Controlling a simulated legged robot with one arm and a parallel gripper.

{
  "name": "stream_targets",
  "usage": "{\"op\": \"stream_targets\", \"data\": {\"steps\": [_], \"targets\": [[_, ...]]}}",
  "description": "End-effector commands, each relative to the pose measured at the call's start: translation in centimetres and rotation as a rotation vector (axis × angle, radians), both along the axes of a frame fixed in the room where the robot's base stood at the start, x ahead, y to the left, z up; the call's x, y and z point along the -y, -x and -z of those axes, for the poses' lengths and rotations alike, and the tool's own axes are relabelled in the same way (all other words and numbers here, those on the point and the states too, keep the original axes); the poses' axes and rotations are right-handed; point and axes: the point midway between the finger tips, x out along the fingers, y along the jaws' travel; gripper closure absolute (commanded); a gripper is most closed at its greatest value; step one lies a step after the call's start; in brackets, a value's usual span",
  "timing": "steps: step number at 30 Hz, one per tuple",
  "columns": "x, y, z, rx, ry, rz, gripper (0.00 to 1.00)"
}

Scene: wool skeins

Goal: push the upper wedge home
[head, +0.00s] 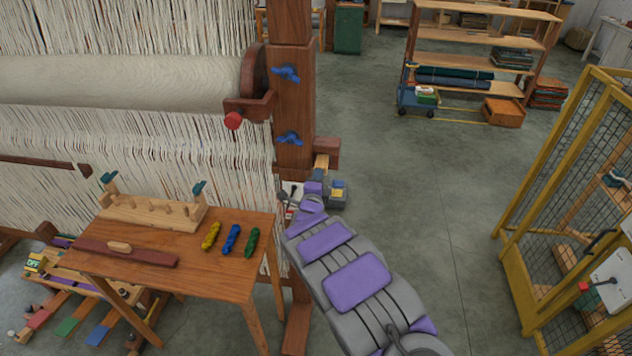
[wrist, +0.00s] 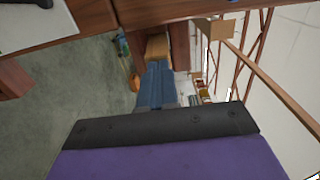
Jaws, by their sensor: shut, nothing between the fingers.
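In the head view, a pale wooden wedge (head: 321,161) shows at the right side of the loom's dark post (head: 295,110), beside a dark wood block (head: 328,148). My gripper (head: 337,192) is just below it, partly hidden by my wrist. In the wrist view, my blue-grey fingers (wrist: 157,68) are together and empty. A pale wood piece (wrist: 157,47), seemingly a wedge, lies straight ahead of the fingertips against dark wood. I cannot tell whether they touch. Another pale wood block (wrist: 216,28) shows farther right. Which piece is the upper wedge is unclear.
A wooden table (head: 170,270) with yellow, blue and green skeins stands left of my arm. Blue wing nuts (head: 286,73) and a red knob (head: 233,120) are on the loom. A yellow mesh cage (head: 570,210) stands right. The floor between is clear.

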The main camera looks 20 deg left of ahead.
Motion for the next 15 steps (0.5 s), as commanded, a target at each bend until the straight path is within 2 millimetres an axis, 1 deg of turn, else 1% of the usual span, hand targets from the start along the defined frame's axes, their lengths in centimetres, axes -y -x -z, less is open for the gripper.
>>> {"op": "stream_targets", "data": {"steps": [10,15], "targets": [[0.0,-0.1,0.0,0.0,0.0,0.0,1.0],[-0.4,-1.4,0.1,-0.004,-0.005,0.001,1.0]]}}
